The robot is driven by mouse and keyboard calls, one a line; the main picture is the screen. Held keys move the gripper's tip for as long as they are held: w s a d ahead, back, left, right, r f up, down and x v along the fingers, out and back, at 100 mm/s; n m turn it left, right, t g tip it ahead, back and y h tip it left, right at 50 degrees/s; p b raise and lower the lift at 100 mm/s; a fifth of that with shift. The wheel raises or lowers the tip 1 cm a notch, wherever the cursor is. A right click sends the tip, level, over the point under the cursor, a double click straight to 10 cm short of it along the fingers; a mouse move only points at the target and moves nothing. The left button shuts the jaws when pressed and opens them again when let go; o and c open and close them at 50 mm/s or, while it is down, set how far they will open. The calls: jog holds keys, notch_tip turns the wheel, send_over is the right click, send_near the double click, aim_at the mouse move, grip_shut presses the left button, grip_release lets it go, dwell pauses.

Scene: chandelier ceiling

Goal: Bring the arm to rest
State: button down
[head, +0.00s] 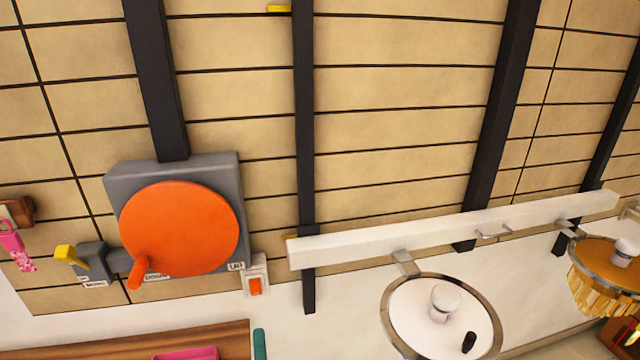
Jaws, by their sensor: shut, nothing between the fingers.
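No part of my gripper or arm shows in the head view. I cannot see its pose or what surrounds it.
A grey box (222,175) bears an orange wheel (180,225) with a handle. Beside it are a yellow-tipped lever (66,255) and an orange switch (255,287). A white beam (400,233) carries a metal-rimmed white disc (415,318) and a gold-fringed lamp (595,290). A wooden board (110,342) lies lower left.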

jog(key=s+d+f+m+h, duration=0.2)
jog(key=s+d+f+m, duration=0.4)
jog(key=s+f, duration=0.2)
jog(key=s+d+f+m+g+h, duration=0.1)
jog(key=s+d+f+m, duration=0.1)
jog(key=s+m, duration=0.3)
jog(key=s+d+f+m+g+h, duration=0.1)
jog(key=s+d+m, duration=0.3)
jog(key=s, duration=0.7)
jog(key=s+d+f+m+g+h, duration=0.1)
jog(key=s+d+f+m, duration=0.1)
jog(key=s+m, duration=0.3)
jog(key=s+d, duration=0.1)
jog(key=s, duration=0.2)
jog(key=shift+s+d+f+m+h, duration=0.2)
jog(key=shift+f+m+h, duration=0.1)
jog(key=shift+f+m, duration=0.1)
